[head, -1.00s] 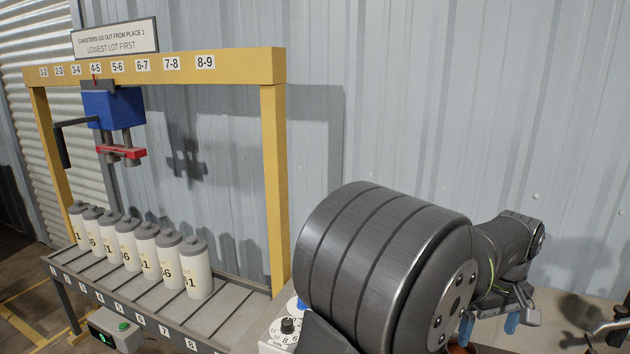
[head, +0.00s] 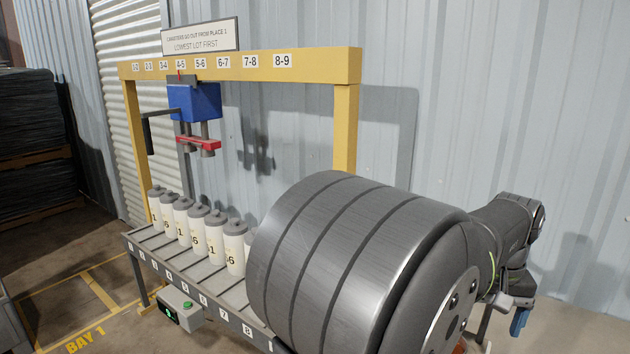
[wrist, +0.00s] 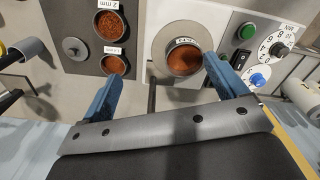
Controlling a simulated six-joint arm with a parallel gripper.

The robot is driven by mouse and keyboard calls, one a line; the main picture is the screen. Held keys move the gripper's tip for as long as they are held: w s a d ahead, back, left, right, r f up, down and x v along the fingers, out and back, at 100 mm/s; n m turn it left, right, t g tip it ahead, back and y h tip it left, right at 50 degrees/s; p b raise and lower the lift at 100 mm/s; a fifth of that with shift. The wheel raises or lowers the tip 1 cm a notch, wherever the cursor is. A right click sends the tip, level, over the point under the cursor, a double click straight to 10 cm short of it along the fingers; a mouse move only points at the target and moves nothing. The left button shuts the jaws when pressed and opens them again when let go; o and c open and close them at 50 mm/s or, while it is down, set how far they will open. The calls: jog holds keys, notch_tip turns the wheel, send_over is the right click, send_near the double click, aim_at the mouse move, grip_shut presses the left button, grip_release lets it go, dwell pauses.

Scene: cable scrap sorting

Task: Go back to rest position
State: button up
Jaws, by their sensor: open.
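My gripper (wrist: 162,72) shows in the wrist view with its two blue fingers wide apart and nothing between them. Beyond the fingers lies a panel with a round cup (wrist: 158,47) of copper-coloured granules. In the head view my large grey arm links fill the lower right. One blue finger (head: 520,322) shows at the right, below the wrist; the rest of the gripper is hidden there.
A yellow frame (head: 345,125) stands over a slatted rack (head: 150,240) with several white canisters (head: 197,235). A blue unit with red jaws (head: 197,142) hangs from it. Two smaller granule cups (wrist: 110,25) and a dial box (wrist: 262,50) show in the wrist view.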

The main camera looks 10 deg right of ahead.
jog(key=w+a+f, duration=0.1)
jog(key=w+f, duration=0.2)
jog(key=w, duration=0.2)
jog(key=shift+w+f, duration=0.15)
jog(key=shift+w, duration=0.1)
jog(key=shift+s, duration=0.15)
jog(key=s+d+r, duration=0.2)
jog(key=s+r, duration=0.4)
jog(key=s, duration=0.4)
jog(key=s+d+f+n, duration=0.1)
jog(key=d+f, duration=0.2)
jog(key=d, duration=0.3)
jog(key=shift+s+d+f, duration=0.15)
jog(key=shift+s+f, duration=0.1)
jog(key=shift+s, duration=0.1)
